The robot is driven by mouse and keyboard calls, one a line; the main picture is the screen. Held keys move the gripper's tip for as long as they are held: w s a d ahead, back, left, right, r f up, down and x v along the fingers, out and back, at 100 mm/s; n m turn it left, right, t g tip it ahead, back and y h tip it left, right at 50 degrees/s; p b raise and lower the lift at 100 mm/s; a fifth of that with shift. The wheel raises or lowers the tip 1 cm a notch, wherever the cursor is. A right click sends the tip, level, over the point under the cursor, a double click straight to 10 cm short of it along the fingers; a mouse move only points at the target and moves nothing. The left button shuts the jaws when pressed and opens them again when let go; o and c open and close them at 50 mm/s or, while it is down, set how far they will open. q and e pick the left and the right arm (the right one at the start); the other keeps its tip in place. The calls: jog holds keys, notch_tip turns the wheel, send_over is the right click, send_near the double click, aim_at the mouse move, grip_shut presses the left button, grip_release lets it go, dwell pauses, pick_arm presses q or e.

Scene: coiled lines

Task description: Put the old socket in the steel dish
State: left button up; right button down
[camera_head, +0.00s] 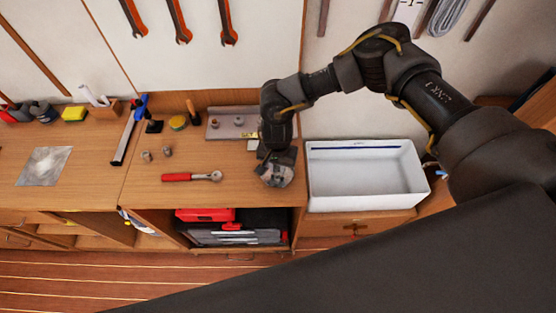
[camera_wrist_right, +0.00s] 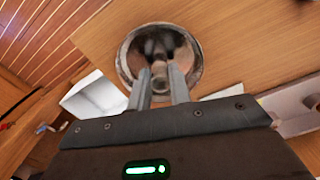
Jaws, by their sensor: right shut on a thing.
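The steel dish (camera_head: 273,178) is at the front right of the wooden bench, partly hidden by my right gripper. In the wrist view the round, shiny dish (camera_wrist_right: 132,60) lies beyond the fingertips. My right gripper (camera_wrist_right: 160,76) is shut on a small metal socket (camera_wrist_right: 159,71), which shows between the fingertips against the dish's inside. I cannot tell whether the socket touches the dish bottom. In the head view my right gripper (camera_head: 276,158) is right over the dish and hides the socket. My left gripper is not in view.
A red-handled ratchet (camera_head: 192,176) lies left of the dish. Two small sockets (camera_head: 147,156) (camera_head: 167,151) stand farther left. A metal tray (camera_head: 226,132) with small parts is behind. A white sink (camera_head: 366,178) is at the right. Bench between ratchet and dish is clear.

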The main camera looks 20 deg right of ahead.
jog(key=shift+f, duration=0.6)
jog(key=c, duration=1.2)
grip_release()
jog(key=shift+r, duration=3.55)
